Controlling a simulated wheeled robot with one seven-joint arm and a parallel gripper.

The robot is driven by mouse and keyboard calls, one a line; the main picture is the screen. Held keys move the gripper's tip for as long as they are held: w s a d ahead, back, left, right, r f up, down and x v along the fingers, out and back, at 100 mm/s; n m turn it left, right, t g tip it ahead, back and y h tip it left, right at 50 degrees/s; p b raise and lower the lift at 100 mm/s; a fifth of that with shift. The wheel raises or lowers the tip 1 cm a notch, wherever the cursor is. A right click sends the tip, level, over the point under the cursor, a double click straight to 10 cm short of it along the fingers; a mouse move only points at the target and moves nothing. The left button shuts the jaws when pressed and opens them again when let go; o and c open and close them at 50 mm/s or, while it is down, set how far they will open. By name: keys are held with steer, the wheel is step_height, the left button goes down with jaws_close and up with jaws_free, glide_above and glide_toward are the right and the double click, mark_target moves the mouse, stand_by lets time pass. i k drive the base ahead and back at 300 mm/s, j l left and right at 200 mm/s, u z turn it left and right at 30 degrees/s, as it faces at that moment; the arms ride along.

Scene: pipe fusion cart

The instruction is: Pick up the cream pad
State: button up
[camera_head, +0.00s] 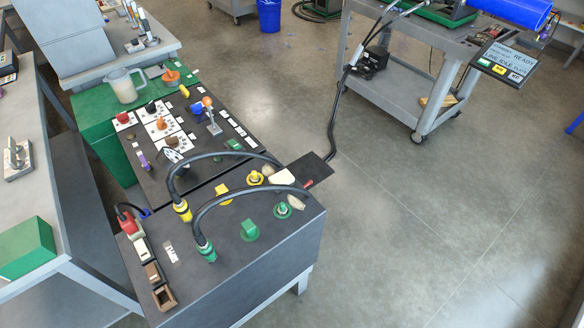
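A pale cream, flat, angular piece (282,176) lies at the back right of the near black bench top (215,285), close to the yellow round fitting; it looks like the cream pad. A smaller cream piece (296,202) lies just in front of it, beside the green round fitting. I cannot tell for sure which is the pad. My gripper is not in view.
Two black hoses (235,191) arch over the bench near the cream pieces, from a yellow connector (182,210) and a green one (206,250). A black plate (308,170) adjoins the bench. A grey cart (400,90) stands behind; floor at right is clear.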

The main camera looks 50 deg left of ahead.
mark_target(283, 177)
steer(key=i+u, duration=0.25)
steer(key=u, duration=0.15)
steer(key=i+l+u, duration=0.1)
steer(key=i+u, duration=0.15)
steer(key=u, duration=0.15)
steer(key=i+l+u, duration=0.15)
steer(key=u, duration=0.25)
steer(key=i+l+u, duration=0.25)
steer(key=u, duration=0.15)
steer(key=i+u, duration=0.15)
steer(key=u, duration=0.3)
steer(key=i+l+u, duration=0.1)
steer(key=u, duration=0.3)
steer(key=i+l+u, duration=0.1)
steer(key=u, duration=0.35)
steer(key=i+l+u, duration=0.1)
steer(key=l+u, duration=0.15)
steer(key=u, duration=0.2)
steer(key=l+u, duration=0.2)
steer(key=u, duration=0.2)
steer(key=l+u, duration=0.2)
steer(key=u, duration=0.25)
steer(key=l+u, duration=0.25)
steer(key=u, duration=0.2)
steer(key=i+l+u, duration=0.1)
steer(key=l+u, duration=1.2)
